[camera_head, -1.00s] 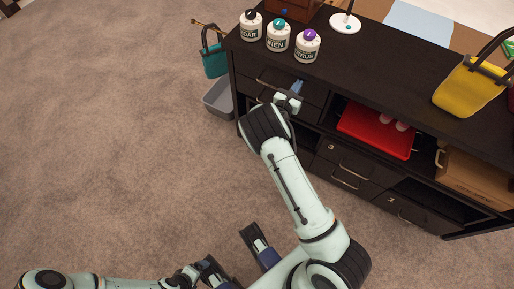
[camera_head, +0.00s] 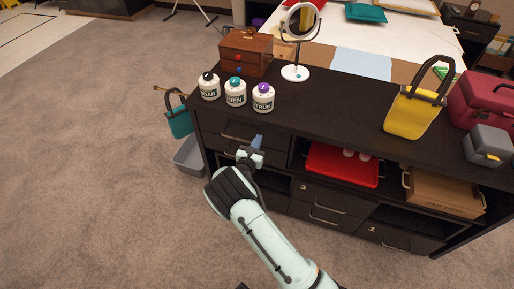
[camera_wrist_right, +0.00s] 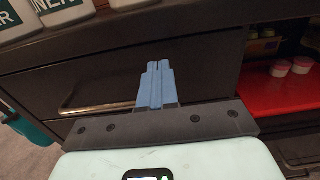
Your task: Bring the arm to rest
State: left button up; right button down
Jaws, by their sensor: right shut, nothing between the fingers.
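My right arm reaches up from the bottom of the head view to the front of a dark cabinet. Its gripper (camera_head: 257,143) has blue fingers and is shut and empty in front of the upper left drawer (camera_head: 226,131). In the right wrist view the fingers (camera_wrist_right: 156,86) lie together, with the drawer's front and its bar handle (camera_wrist_right: 100,98) behind them. Whether the fingertips touch the drawer front I cannot tell. My left gripper is out of view.
The cabinet top (camera_head: 330,106) holds several labelled bottles, a mirror (camera_head: 300,22), a wooden box (camera_head: 245,50) and a yellow bag (camera_head: 412,112). A red tray (camera_head: 342,164) sits in an open shelf to the right. A grey bin (camera_head: 188,156) stands at the left. Carpet in front is clear.

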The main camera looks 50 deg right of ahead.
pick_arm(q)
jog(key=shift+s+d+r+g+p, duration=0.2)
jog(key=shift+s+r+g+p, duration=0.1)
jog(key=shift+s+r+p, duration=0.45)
pick_arm(e)
jog(key=v, duration=1)
jog(key=shift+a, duration=0.25)
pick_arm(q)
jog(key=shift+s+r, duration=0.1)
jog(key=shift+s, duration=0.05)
pick_arm(e)
jog(key=shift+s+f, duration=0.1)
jog(key=shift+s, duration=0.05)
